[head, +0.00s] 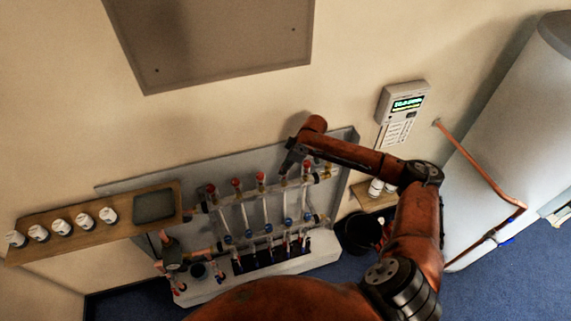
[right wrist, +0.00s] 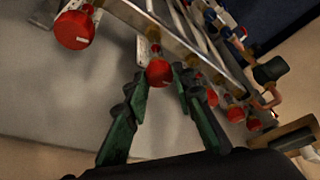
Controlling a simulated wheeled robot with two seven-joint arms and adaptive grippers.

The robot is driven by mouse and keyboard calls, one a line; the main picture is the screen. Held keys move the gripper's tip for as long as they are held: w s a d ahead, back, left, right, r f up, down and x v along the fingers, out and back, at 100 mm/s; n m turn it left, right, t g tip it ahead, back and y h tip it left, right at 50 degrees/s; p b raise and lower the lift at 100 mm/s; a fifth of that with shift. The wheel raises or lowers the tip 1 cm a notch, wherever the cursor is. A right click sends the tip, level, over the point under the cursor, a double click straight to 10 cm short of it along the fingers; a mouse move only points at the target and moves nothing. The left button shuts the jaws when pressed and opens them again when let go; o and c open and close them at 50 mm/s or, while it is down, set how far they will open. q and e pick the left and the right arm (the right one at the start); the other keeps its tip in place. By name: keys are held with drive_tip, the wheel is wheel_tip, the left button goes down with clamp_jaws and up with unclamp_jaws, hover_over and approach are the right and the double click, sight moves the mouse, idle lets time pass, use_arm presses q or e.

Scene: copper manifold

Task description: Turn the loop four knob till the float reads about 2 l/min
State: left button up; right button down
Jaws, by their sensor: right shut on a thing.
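The copper manifold (head: 232,213) hangs on a grey back plate on the wall, with a row of red knobs above clear flow tubes. My right gripper (head: 291,166) is at the fourth knob from the left and hides it in the head view. In the right wrist view, my right gripper (right wrist: 160,80) has its green fingers shut on this red loop four knob (right wrist: 158,72), which shows between the fingertips. The loop four flow tube (head: 284,203) stands below; its float and scale are too small to read. My left gripper is not in view.
A neighbouring red knob (right wrist: 75,30) is close on one side, and several more lie on the other. A wooden shelf (head: 95,222) with white pots is at the left. A wall display (head: 404,103), a black bucket (head: 357,233) and a large tank (head: 510,130) are at the right.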

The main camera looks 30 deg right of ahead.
drive_tip(key=shift+n+y+p, duration=0.3)
drive_tip(key=shift+n, duration=0.3)
drive_tip(key=c, duration=1.6)
unclamp_jaws()
drive_tip(key=shift+r, duration=0.1)
drive_tip(key=v, duration=1.1)
drive_tip(key=shift+r, duration=0.45)
